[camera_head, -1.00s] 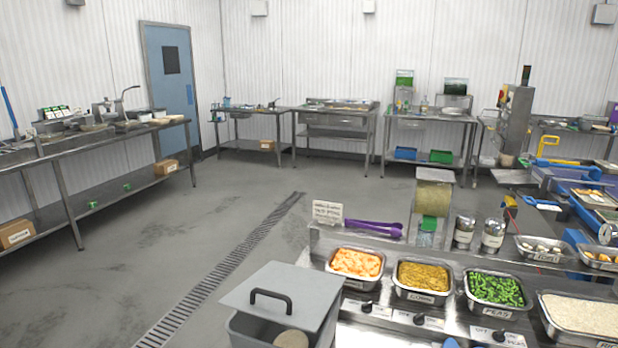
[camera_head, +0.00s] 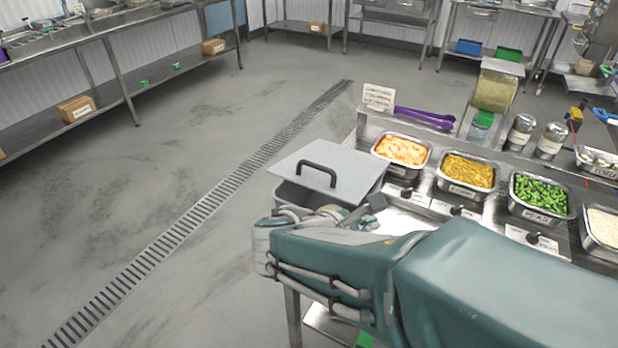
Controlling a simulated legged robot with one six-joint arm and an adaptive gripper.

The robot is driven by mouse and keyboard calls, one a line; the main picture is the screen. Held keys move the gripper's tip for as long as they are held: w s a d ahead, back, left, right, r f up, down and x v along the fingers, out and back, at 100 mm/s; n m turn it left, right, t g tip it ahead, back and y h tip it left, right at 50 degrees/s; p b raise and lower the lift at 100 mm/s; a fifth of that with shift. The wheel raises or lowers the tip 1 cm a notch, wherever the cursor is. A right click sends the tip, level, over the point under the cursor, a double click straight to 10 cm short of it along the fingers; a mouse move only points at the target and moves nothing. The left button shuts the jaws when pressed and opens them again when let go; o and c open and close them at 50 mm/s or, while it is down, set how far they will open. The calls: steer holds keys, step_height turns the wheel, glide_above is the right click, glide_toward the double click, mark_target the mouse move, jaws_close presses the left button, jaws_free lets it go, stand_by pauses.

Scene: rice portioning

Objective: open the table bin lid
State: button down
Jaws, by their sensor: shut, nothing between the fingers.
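The table bin (camera_head: 284,194) is a grey box at the left end of the serving counter. Its flat grey lid (camera_head: 345,172) has a black arched handle (camera_head: 316,174) on top. The lid lies over the bin's top; my arm hides the bin's lower front, so I cannot tell how fully the lid covers it. My teal arm reaches in from the lower right. My gripper (camera_head: 374,204) is shut and empty at the arm's far end, near the lid's front right edge and apart from the handle. The arm partly hides the fingers.
Pans of orange food (camera_head: 402,150), corn (camera_head: 466,171) and peas (camera_head: 541,195) stand right of the bin. Purple tongs (camera_head: 425,117), a small sign (camera_head: 379,97) and shakers (camera_head: 521,131) are behind them. Open floor with a drain grate (camera_head: 200,208) lies to the left.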

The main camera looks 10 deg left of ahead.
mark_target(309, 184)
steer(key=a+n+t+y, duration=0.3)
steer(key=a+n+t, duration=0.55)
steer(key=a, duration=0.75)
steer(key=shift+n+g, duration=0.45)
steer(key=shift+g, duration=0.3)
steer(key=x, duration=1)
steer(key=shift+w+d+r, duration=0.15)
steer(key=shift+w+d, duration=0.05)
steer(key=shift+d, duration=0.05)
steer(key=shift+r, duration=0.1)
